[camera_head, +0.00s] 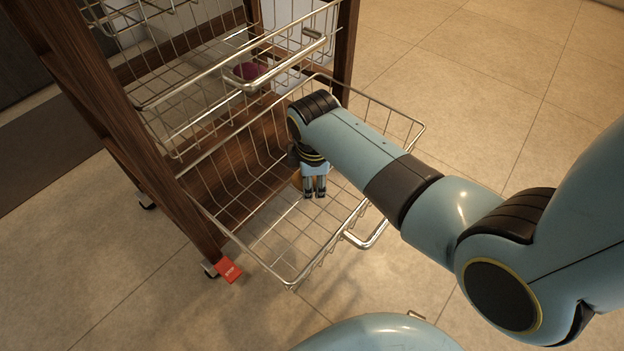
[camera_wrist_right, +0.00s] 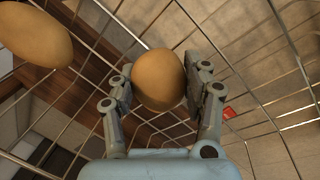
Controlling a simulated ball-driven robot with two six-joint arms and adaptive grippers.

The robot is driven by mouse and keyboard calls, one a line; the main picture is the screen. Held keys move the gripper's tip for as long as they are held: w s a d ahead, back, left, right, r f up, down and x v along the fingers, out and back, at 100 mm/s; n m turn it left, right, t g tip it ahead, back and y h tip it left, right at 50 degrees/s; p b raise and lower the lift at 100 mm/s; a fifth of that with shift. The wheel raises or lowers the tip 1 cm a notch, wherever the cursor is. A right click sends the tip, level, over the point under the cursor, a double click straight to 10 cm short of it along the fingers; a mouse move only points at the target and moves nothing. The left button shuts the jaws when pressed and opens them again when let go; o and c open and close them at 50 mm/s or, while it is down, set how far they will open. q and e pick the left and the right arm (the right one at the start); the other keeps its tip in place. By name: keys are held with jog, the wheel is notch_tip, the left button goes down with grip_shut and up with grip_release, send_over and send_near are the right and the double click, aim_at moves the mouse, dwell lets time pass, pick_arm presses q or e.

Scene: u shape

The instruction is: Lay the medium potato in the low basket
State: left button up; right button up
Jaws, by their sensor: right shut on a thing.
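My right gripper (camera_head: 314,192) points down inside the low basket (camera_head: 284,278), an open wire drawer pulled out of a wooden rack. In the right wrist view, the right gripper (camera_wrist_right: 162,88) is shut on a brown potato (camera_wrist_right: 158,78), with a finger on each side of it. The wire grid of the basket lies close behind this potato; I cannot tell whether they touch. In the head view my wrist hides most of the gripped potato. My left gripper is not in view.
Higher wire baskets (camera_head: 190,85) sit above the low one, and a dark red round thing (camera_head: 250,70) lies in one. The wooden rack post (camera_head: 150,150) stands left of the low basket. A red card (camera_head: 229,269) is by its foot. Tiled floor is clear at right.

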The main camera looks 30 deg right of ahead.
dwell(0.3)
jog(key=o, duration=1.2)
jog(key=shift+f, duration=0.1)
jog(key=shift+o, duration=0.2)
